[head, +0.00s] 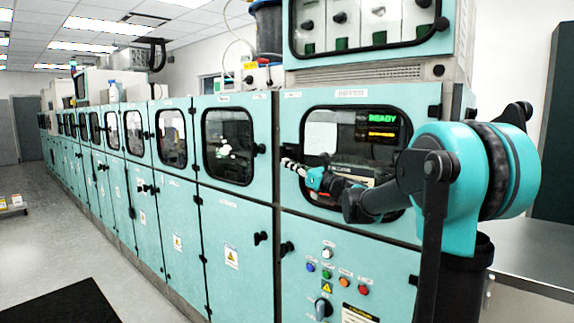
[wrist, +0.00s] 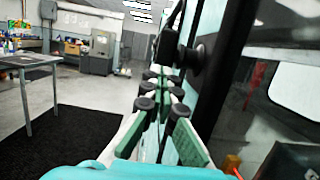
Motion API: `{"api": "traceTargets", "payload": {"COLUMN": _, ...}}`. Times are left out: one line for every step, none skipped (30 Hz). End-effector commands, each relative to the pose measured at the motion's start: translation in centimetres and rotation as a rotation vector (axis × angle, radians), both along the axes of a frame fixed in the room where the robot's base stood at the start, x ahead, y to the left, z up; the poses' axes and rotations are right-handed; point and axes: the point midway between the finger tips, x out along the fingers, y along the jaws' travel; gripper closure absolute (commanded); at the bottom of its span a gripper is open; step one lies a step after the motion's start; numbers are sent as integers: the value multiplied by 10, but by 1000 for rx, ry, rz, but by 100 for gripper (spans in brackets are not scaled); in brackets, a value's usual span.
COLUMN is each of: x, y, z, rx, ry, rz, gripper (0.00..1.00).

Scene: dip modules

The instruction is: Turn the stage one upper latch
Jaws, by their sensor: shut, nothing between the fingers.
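My gripper (head: 289,163) reaches left across the near cabinet's upper door, its fingers pointing along the cabinet front. In the wrist view my gripper (wrist: 165,76) has its green-padded fingers closed together and empty. A black knob-like latch (wrist: 192,62) stands out from the panel just beyond and right of the fingertips; I cannot tell whether they touch. In the head view a black upper latch (head: 260,149) shows on the neighbouring door, left of the fingertips. The near door's own upper latch is not clear behind my gripper. The labels are too small to tell which latch is stage one.
Lower latches (head: 261,238) and (head: 287,248) sit below on the teal cabinets. A button panel (head: 335,275) is under the near window (head: 350,135). A dark mat (wrist: 75,130) and a table (wrist: 30,62) lie left; the aisle floor is open.

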Motion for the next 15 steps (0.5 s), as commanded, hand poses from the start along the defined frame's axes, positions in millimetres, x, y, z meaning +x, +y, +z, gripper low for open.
{"api": "traceTargets", "payload": {"x": 1, "y": -1, "z": -1, "rx": 15, "ry": -10, "rz": 0, "gripper": 100}}
{"api": "traceTargets", "payload": {"x": 1, "y": -2, "z": -2, "rx": 25, "ry": -18, "rz": 0, "gripper": 100}}
{"api": "traceTargets", "payload": {"x": 2, "y": -3, "z": -2, "rx": 41, "ry": -30, "rz": -1, "gripper": 100}}
{"api": "traceTargets", "payload": {"x": 2, "y": -4, "z": -3, "rx": 53, "ry": -40, "rz": -1, "gripper": 100}}
{"api": "traceTargets", "payload": {"x": 2, "y": -5, "z": -4, "rx": 66, "ry": -50, "rz": 0, "gripper": 100}}
{"api": "traceTargets", "payload": {"x": 3, "y": -5, "z": -5, "rx": 86, "ry": -65, "rz": 0, "gripper": 100}}
{"api": "traceTargets", "payload": {"x": 3, "y": -5, "z": -5, "rx": 101, "ry": -77, "rz": 1, "gripper": 100}}
{"api": "traceTargets", "payload": {"x": 3, "y": -5, "z": -6, "rx": 116, "ry": -88, "rz": 1, "gripper": 100}}
{"api": "traceTargets", "payload": {"x": 4, "y": -5, "z": -6, "rx": 132, "ry": -102, "rz": 1, "gripper": 100}}
{"api": "traceTargets", "payload": {"x": 4, "y": -5, "z": -5, "rx": 131, "ry": -101, "rz": 0, "gripper": 100}}
{"api": "traceTargets", "payload": {"x": 4, "y": -5, "z": -6, "rx": 129, "ry": -100, "rz": 0, "gripper": 100}}
{"api": "traceTargets", "payload": {"x": 5, "y": -4, "z": -7, "rx": 129, "ry": -100, "rz": 0, "gripper": 100}}
{"api": "traceTargets", "payload": {"x": 5, "y": -4, "z": -7, "rx": 128, "ry": -100, "rz": 0, "gripper": 100}}
{"api": "traceTargets", "payload": {"x": 6, "y": -3, "z": -8, "rx": 128, "ry": -100, "rz": 0, "gripper": 100}}
{"api": "traceTargets", "payload": {"x": 6, "y": -2, "z": -8, "rx": 128, "ry": -100, "rz": 0, "gripper": 100}}
